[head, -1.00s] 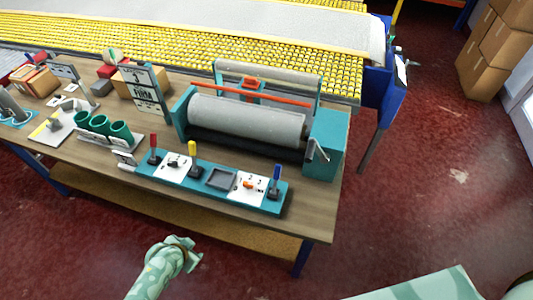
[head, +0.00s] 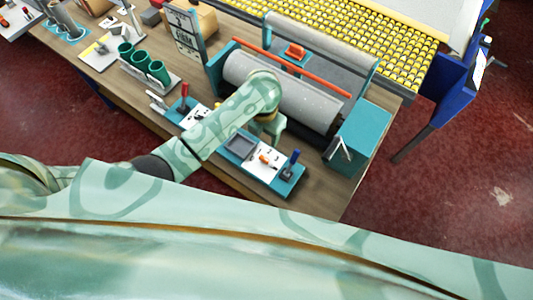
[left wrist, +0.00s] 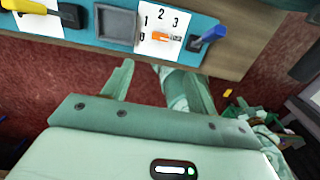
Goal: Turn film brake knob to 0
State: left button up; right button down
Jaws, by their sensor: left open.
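A teal control panel (head: 285,187) lies along the table's front edge. On its right white dial plate is an orange knob (head: 264,158); it also shows in the left wrist view (left wrist: 163,37), lying roughly crosswise among the marks 0, 1, 2 and 3. Which end is its pointer I cannot tell. My left gripper (head: 272,124) is over the panel's back edge in the head view, partly hidden by its arm. In the left wrist view its two fingers (left wrist: 157,74) are apart and empty, clear of the knob. My right gripper is out of view.
A blue lever (head: 291,164) stands right of the orange knob, a square tray (head: 240,145) left of it. A yellow lever (left wrist: 30,7) and a red lever (head: 184,98) are further left. The roller unit (head: 300,98) stands behind the panel. My arm hides the panel's middle.

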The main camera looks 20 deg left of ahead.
pick_arm(q)
jog(key=f+b, duration=0.6)
jog(key=f, duration=1)
jog(key=shift+w+f, duration=0.1)
jog(key=shift+w, duration=0.1)
jog(key=c, duration=1)
